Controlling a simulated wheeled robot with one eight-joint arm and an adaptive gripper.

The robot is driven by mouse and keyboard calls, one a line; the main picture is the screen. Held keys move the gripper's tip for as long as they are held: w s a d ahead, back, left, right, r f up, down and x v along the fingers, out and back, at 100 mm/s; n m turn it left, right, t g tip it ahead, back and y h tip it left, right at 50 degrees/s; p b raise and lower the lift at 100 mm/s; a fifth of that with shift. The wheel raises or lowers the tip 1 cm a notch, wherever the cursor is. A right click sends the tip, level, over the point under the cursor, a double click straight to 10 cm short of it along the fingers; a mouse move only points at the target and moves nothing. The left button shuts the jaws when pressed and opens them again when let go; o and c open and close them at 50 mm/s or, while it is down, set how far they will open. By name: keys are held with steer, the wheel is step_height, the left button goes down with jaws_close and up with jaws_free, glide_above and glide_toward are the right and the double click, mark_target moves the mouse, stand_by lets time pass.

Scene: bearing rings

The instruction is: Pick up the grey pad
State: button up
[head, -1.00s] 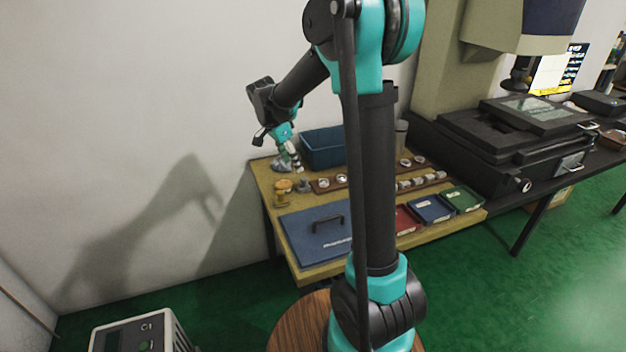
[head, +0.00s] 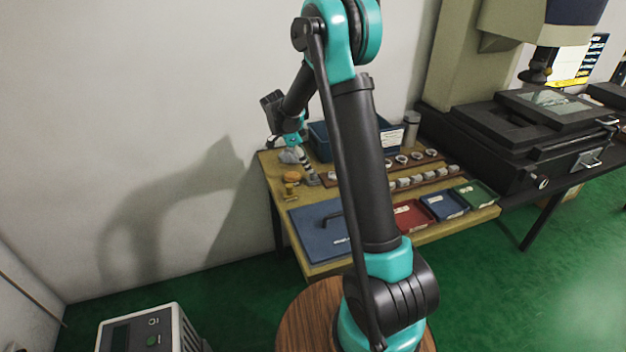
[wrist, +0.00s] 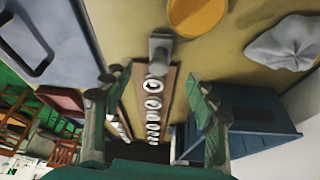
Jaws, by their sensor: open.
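A crumpled, pale grey, soft-looking piece (wrist: 285,43), which looks like the grey pad, lies on the tabletop at the upper right of the wrist view. It also shows at the back left of the table in the head view (head: 289,156), partly behind my gripper. My gripper (wrist: 155,82) is open, with its two green-padded fingers apart and nothing held between them. In the head view my gripper (head: 301,152) hangs over the back left of the table, close beside the grey piece. I cannot tell the exact height between them.
A blue bin (wrist: 245,122) stands close to the right finger. A small grey block (wrist: 160,46), an orange-yellow disc (wrist: 198,14) and a brown strip of rings (wrist: 171,85) lie nearby. A blue lidded panel (head: 318,232), a red tray (head: 411,214) and a green tray (head: 476,192) sit toward the front.

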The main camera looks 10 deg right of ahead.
mark_target(312, 174)
steer(key=shift+x, duration=3.4)
steer(key=shift+a, duration=0.1)
jaws_close()
steer(key=shift+r, duration=0.1)
step_height(312, 174, up, 20)
